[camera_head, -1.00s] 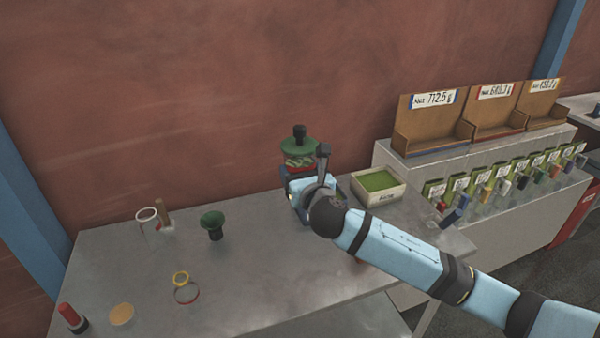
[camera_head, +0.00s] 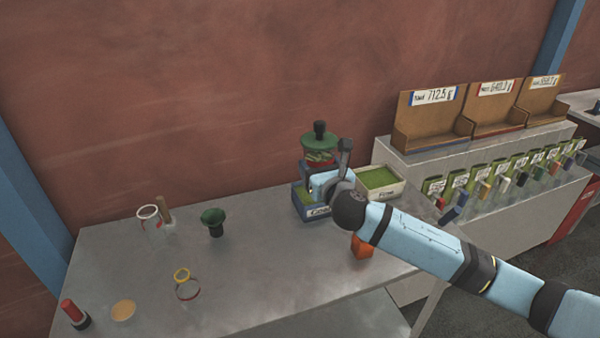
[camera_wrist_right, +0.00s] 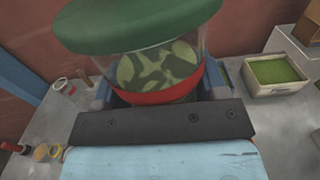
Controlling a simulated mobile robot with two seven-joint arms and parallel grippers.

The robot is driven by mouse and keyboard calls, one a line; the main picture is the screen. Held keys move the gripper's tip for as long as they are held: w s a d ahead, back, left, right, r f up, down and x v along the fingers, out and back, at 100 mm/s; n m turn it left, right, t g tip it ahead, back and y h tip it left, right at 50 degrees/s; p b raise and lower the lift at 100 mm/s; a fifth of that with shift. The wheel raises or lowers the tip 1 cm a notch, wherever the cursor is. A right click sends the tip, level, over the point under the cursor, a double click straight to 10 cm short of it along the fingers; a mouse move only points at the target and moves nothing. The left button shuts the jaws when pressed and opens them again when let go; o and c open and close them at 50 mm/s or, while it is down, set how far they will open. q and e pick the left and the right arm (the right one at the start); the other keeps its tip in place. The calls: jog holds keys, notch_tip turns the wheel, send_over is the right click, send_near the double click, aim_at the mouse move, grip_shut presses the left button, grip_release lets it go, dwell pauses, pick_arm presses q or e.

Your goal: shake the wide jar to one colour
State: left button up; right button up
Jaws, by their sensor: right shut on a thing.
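The wide jar has a green lid (camera_head: 319,142) with a dark knob on top. In the right wrist view the jar (camera_wrist_right: 158,68) is clear, with a red band near its lower part. Its contents look blotched in light and dark green. My right gripper (camera_head: 325,172) is shut on the jar and holds it close to upright above the blue tray; the wrist view shows a finger on each side. My left gripper is not in view.
A blue tray (camera_head: 312,214) of green powder and a cream tray (camera_head: 398,191) of green powder stand behind and beside my right gripper. An orange block (camera_head: 361,249) is nearer. A dark green funnel (camera_head: 213,221), rings (camera_head: 186,288) and a red-topped item (camera_head: 70,311) stand left.

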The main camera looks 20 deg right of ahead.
jog(key=a, duration=0.9)
jog(key=d, duration=0.9)
jog(key=shift+a, duration=4.55)
jog(key=shift+d, duration=4.6)
jog(key=shift+a, duration=4.6)
jog(key=shift+d, duration=4.6)
jog(key=a, duration=0.4)
jog(key=shift+a, duration=0.3)
